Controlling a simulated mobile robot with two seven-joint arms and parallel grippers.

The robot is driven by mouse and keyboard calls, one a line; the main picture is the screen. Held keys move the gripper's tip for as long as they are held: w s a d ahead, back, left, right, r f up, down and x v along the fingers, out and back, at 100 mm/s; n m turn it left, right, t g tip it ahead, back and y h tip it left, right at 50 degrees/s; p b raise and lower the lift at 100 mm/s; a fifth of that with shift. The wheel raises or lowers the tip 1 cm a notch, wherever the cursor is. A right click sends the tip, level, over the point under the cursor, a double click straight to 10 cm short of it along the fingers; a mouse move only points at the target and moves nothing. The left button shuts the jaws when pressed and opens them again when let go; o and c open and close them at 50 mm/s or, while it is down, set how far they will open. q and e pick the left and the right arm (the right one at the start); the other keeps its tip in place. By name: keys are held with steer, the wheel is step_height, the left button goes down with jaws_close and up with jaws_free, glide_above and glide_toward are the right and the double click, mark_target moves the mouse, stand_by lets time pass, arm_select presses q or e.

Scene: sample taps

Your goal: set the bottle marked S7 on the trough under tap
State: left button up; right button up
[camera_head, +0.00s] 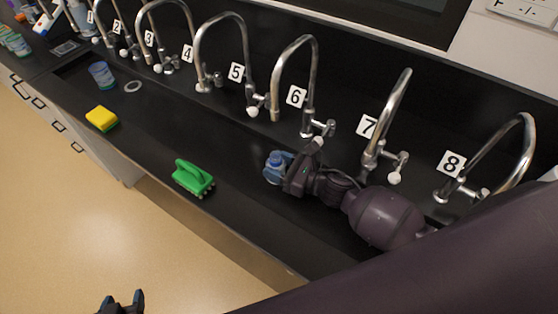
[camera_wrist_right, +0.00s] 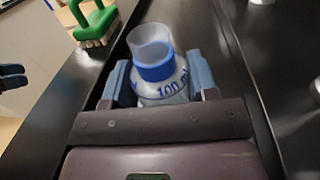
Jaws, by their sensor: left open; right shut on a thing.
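A small clear bottle with a blue collar (camera_head: 275,162) is between the fingers of my right gripper (camera_head: 278,168), which is shut on it. In the right wrist view the bottle (camera_wrist_right: 158,68) stands upright between the blue fingertips and shows "100 ml"; no S7 mark is visible. It is over the black trough (camera_head: 235,205), in front of taps 6 (camera_head: 309,90) and 7 (camera_head: 385,115); I cannot tell whether it touches the surface. My left gripper (camera_head: 122,303) is open and empty at the bottom, over the floor.
Numbered taps line the back. More bottles (camera_head: 15,42) stand at far left.

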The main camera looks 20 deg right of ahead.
steer(key=shift+f, duration=0.25)
steer(key=shift+s, duration=0.1)
steer(key=shift+a+r, duration=0.1)
steer(key=shift+f, duration=0.2)
steer(key=o, duration=1)
arm_select(q)
steer(key=shift+w+d+r, duration=0.1)
steer(key=shift+w+r, duration=0.05)
steer(key=shift+w, duration=0.25)
steer(key=shift+r, duration=0.1)
arm_select(e)
steer(key=shift+r, duration=0.15)
